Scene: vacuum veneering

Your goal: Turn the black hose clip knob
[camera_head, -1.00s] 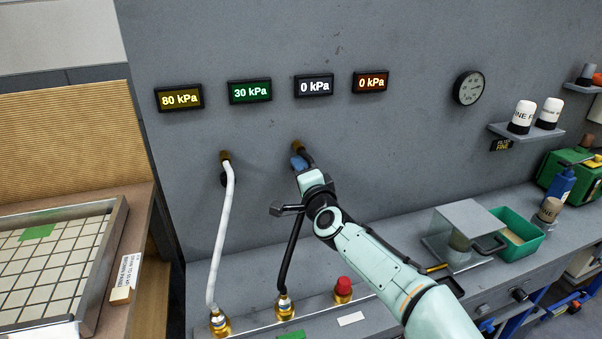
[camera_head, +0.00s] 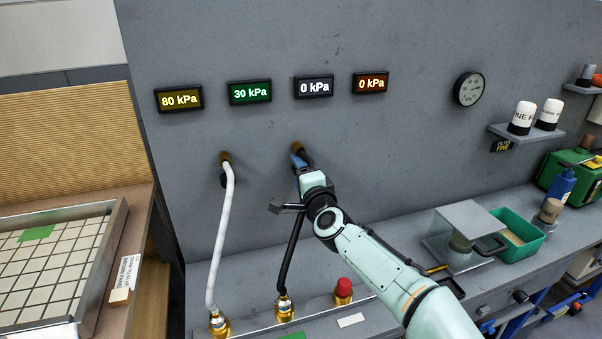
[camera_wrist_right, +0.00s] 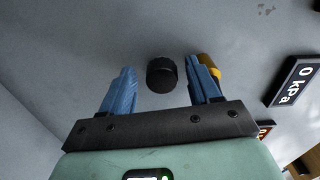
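The black knob (camera_wrist_right: 161,74) shows in the right wrist view as a short dark cylinder against the grey panel. It sits between the two blue fingers of my right gripper (camera_wrist_right: 161,88), which are open with a gap on both sides of it. In the head view my right gripper (camera_head: 299,161) is at the panel just below the brass hose fitting (camera_head: 296,146), and its wrist hides the knob. The black hose (camera_head: 290,245) runs from there down to a brass fitting on the bench. My left gripper is out of view.
A brass fitting (camera_wrist_right: 211,69) is close behind the right-hand finger. A white hose (camera_head: 221,235) hangs to the left. Pressure displays (camera_head: 250,91) and a round gauge (camera_head: 468,89) are above. A red-capped fitting (camera_head: 343,288) stands on the bench.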

